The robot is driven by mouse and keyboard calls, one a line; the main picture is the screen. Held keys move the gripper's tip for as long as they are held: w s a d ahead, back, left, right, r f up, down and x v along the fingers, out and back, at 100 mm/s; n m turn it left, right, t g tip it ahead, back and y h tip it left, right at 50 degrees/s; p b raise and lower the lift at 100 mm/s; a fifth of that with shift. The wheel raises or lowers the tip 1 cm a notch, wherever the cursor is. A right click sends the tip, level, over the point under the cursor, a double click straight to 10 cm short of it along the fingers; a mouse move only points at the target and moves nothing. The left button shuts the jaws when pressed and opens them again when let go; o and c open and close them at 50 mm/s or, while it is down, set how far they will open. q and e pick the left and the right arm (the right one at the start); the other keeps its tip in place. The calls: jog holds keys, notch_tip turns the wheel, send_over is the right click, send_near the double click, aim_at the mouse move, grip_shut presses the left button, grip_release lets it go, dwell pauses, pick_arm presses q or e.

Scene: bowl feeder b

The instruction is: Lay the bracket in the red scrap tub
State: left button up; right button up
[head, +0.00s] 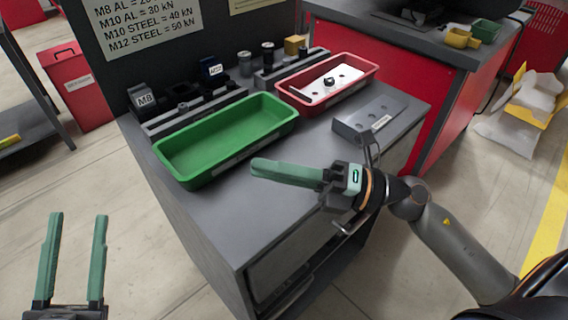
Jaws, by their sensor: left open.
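The red tub (287,92) stands at the back right of the grey bench. A pale flat plate (319,92) with dark holes, which looks like the bracket, lies inside it. A small dark part shows on or beside the plate; I cannot tell which. My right gripper (254,168) is over the bench, in front of the green tub, its green fingers pointing left. They overlap in this view, so their gap is hidden. Nothing is visibly held. My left gripper (78,216) is at the lower left over the floor, open and empty, fingers apart.
A green tub (190,176), seemingly empty, stands left of the red tub. A grey labelled block (352,125) is at the bench's right. Dark holders and small cylinders line the back. A red bin (78,90) stands on the floor at left. The bench's front middle is clear.

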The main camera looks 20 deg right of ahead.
jog(key=m+t, duration=0.1)
jog(key=m, duration=0.1)
jog(key=s+r+m+t, duration=0.1)
jog(key=m, duration=0.2)
jog(key=r+m+t+y, duration=0.1)
jog(key=m, duration=0.1)
jog(key=shift+s+a+r+t, duration=0.1)
jog(key=shift+s+a+t, duration=0.25)
jog(key=shift+t, duration=0.05)
jog(key=m+t+h, duration=0.1)
jog(key=m+t, duration=0.1)
jog(key=m, duration=0.2)
jog(key=d+m+t+h, duration=0.1)
jog(key=m+t+h, duration=0.1)
jog(key=m, duration=0.2)
jog(key=m+t+h, duration=0.2)
jog(key=m, duration=0.2)
jog(key=shift+d+m, duration=0.15)
jog(key=shift+m, duration=0.15)
jog(key=m+t+h, duration=0.1)
jog(key=m, duration=0.2)
jog(key=f+m+t+h, duration=0.1)
jog(key=m+h, duration=0.1)
jog(key=shift+w+d+f+m+h, duration=0.2)
jog(key=shift+m+h, duration=0.1)
jog(key=shift+m, duration=0.1)
jog(key=shift+s+d, duration=0.1)
jog(key=shift+s, duration=0.05)
